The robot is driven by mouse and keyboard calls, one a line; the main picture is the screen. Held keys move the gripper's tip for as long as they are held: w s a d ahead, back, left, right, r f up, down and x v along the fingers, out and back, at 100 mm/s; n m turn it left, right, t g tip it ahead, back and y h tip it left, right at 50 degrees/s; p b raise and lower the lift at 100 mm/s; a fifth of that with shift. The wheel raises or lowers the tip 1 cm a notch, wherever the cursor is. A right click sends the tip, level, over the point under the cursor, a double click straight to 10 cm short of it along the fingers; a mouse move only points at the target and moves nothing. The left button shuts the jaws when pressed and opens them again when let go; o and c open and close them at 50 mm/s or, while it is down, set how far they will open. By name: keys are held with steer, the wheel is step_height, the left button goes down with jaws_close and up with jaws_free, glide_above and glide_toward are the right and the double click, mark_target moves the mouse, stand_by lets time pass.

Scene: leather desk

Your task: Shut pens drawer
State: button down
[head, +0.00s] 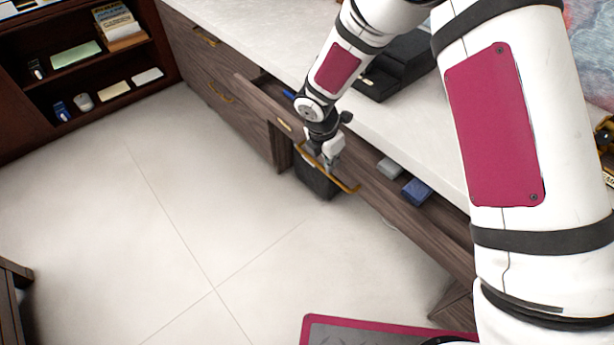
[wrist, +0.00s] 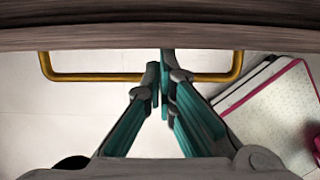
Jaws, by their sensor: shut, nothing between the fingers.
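The wide wooden drawer (head: 400,215) under the desk top stands partly open, with its inside showing. Its front edge (wrist: 250,38) crosses the top of the wrist view. A long gold bar handle (head: 342,183) is on its front; it also shows in the wrist view (wrist: 95,77). My gripper (head: 327,163) is at the middle of this handle. In the wrist view its teal-sided fingers (wrist: 160,75) are together, overlapping the bar near the drawer front. Nothing is held between them. I cannot tell whether the fingers touch the handle or the front.
A grey box (head: 390,168) and a blue box (head: 416,192) lie in the drawer. Closed side drawers (head: 205,75) and a shelf (head: 95,60) are at left. The tiled floor is clear.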

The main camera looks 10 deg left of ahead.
steer(key=w+d, duration=0.2)
steer(key=w, duration=0.1)
steer(key=w+d, duration=0.3)
steer(key=shift+s, duration=0.1)
stand_by(0.4)
